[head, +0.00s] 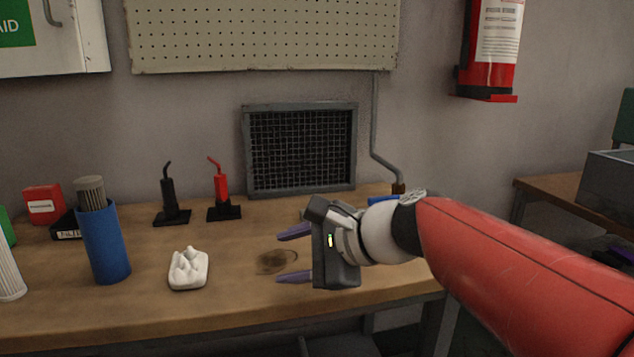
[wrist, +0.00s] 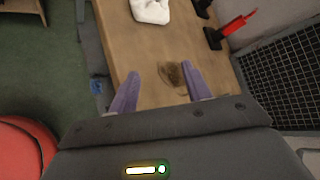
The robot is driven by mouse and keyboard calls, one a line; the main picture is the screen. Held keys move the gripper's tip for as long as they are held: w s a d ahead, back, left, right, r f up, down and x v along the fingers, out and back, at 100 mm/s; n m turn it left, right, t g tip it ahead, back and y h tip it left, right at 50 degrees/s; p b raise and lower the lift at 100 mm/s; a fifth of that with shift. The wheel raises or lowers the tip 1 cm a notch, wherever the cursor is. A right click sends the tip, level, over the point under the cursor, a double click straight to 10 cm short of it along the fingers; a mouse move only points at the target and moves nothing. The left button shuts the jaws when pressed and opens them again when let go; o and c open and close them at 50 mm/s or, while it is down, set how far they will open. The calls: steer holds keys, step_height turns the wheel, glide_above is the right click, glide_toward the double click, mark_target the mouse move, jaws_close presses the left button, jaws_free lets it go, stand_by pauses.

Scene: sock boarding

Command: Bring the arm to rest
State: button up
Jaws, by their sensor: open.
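My gripper (head: 292,255) is held above the right part of the wooden bench in the head view, with its two purple fingers pointing left. The fingers are spread apart with nothing between them. In the wrist view my gripper (wrist: 160,88) also shows its fingers open over the bench top, beside a dark round stain. My red arm reaches in from the right of the head view. The gripper body hides part of the bench behind it.
On the bench (head: 225,310) stand a white lumpy object (head: 188,270), a blue cup of rods (head: 104,243), a black tool stand (head: 170,200), a red tool stand (head: 223,193) and a mesh panel (head: 301,150). A grey box (head: 610,185) sits on another table at right.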

steer(key=s+d+f+n+h+b, duration=0.4)
steer(key=s+d+f+n+h, duration=0.6)
steer(key=d+f, duration=0.9)
steer(key=s+f+n, duration=0.1)
steer(key=s+n, duration=0.2)
steer(key=s, duration=0.2)
steer(key=shift+n+h, duration=0.3)
steer(key=shift+h, duration=0.1)
steer(key=shift+s, duration=0.1)
